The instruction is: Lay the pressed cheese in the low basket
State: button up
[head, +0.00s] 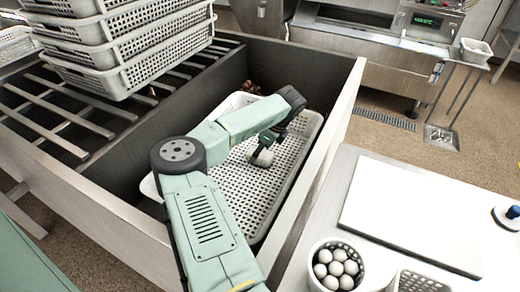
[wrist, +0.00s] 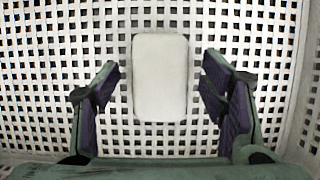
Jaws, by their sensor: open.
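The pressed cheese (wrist: 160,78) is a white block with rounded corners. In the wrist view it appears to lie flat over the perforated floor of the low basket (wrist: 262,35). My gripper (wrist: 158,85) is open, with one purple-padded finger on each side of the cheese and a visible gap on both sides. In the head view the white low basket (head: 285,170) stands inside a deep grey-walled box. My gripper (head: 267,143) reaches down into it, over the small pale cheese (head: 262,158). My arm hides part of the basket.
Stacked white baskets (head: 130,45) stand on slats at the back left. The box's high right wall (head: 318,150) borders the basket. A white board (head: 415,210) and a round container of white balls (head: 335,268) are at right. Brown lumps (head: 251,87) lie behind the basket.

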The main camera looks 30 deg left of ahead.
jog(key=shift+r, duration=0.1)
jog(key=shift+r+p, duration=0.35)
jog(key=shift+p, duration=0.05)
jog(key=b+v, duration=0.2)
jog(key=v, duration=1)
jog(key=shift+r, duration=0.25)
